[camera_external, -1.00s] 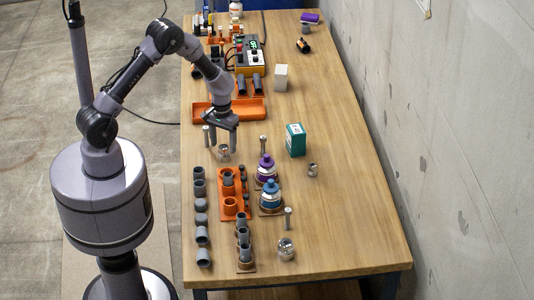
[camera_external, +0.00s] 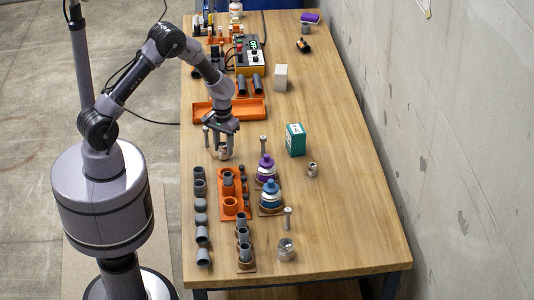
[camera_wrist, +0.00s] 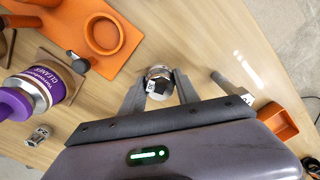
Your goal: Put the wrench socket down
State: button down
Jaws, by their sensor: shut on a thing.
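The wrench socket (camera_wrist: 158,82) is a short, shiny metal cylinder with a small white label, between my two fingertips in the wrist view. My gripper (camera_wrist: 159,88) is shut on it, one finger on each side. In the external view, my gripper (camera_external: 224,154) is low over the left part of the wooden table, and the socket is mostly hidden between the fingers. I cannot tell whether the socket touches the tabletop.
An orange pipe holder (camera_external: 222,207) and purple-capped cleaner can (camera_external: 265,168) stand nearby. A metal pin (camera_wrist: 231,83) stands beside my gripper. An orange tray (camera_external: 250,116) lies behind. Other metal sockets (camera_external: 312,169) (camera_external: 286,249) stand right. The table's right side is mostly clear.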

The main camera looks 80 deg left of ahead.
notch_tip(320, 180, up, 9)
jog(key=p, duration=0.2)
jog(key=shift+p, duration=0.4)
jog(key=d+r+m+b, duration=0.2)
jog(key=d+m, duration=0.8)
jog(key=d, duration=1.3)
jog(key=shift+s+m+b, duration=0.4)
jog(key=shift+b, duration=0.3)
jog(key=n+p, duration=0.3)
jog(key=n, duration=0.8)
send_over(223, 144)
notch_tip(223, 144, down, 2)
